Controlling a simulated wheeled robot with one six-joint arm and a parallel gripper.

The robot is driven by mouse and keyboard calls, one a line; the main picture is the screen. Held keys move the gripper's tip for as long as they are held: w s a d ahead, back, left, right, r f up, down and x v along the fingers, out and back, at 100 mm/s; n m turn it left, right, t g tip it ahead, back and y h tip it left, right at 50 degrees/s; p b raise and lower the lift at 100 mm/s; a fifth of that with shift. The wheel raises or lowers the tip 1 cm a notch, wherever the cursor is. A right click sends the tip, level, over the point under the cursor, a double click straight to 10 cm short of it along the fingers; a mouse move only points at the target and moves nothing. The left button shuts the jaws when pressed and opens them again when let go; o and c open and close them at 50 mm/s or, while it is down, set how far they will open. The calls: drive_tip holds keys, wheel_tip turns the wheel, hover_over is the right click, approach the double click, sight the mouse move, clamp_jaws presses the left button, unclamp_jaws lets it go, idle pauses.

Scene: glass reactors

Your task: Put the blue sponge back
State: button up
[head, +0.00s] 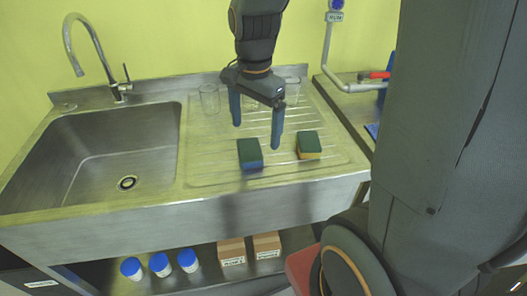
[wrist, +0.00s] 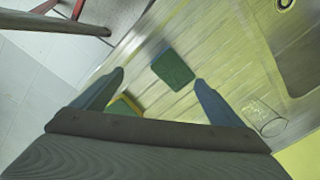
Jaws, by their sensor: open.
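The blue sponge (head: 250,154) has a dark green top and a blue lower part. It lies on the ribbed drainboard (head: 205,176) beside the sink, near the front edge. In the wrist view the sponge (wrist: 173,67) shows its green top, a little beyond the line between my fingertips. My gripper (head: 256,138) is open and empty above the drainboard, its fingers pointing down. In the wrist view my gripper (wrist: 158,77) has a finger on each side of the picture.
A green-topped yellow sponge (head: 309,146) lies just right of the blue one; it also shows in the wrist view (wrist: 124,106), partly hidden. Clear glasses (head: 209,99) stand at the back of the drainboard. The sink basin (head: 95,160) is empty. Blue-capped bottles (head: 160,264) and boxes (head: 232,251) are below.

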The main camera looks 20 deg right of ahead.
drive_tip(key=s+f+n, duration=0.1)
drive_tip(key=s+n, duration=0.1)
drive_tip(key=n, duration=0.1)
drive_tip(key=s+f+n, duration=0.1)
drive_tip(key=s+n, duration=0.1)
drive_tip(key=n, duration=0.2)
drive_tip(key=s+f+n, duration=0.1)
drive_tip(key=s+n, duration=0.1)
drive_tip(key=n, duration=0.1)
drive_tip(key=shift+a+f+t, duration=0.25)
drive_tip(key=shift+t, duration=0.05)
drive_tip(key=shift+s+f+n, duration=0.15)
drive_tip(key=shift+s+n, duration=0.1)
drive_tip(key=shift+n, duration=0.4)
drive_tip(key=shift+s+f+n, duration=0.15)
drive_tip(key=shift+s+n, duration=0.1)
drive_tip(key=shift+n, duration=0.4)
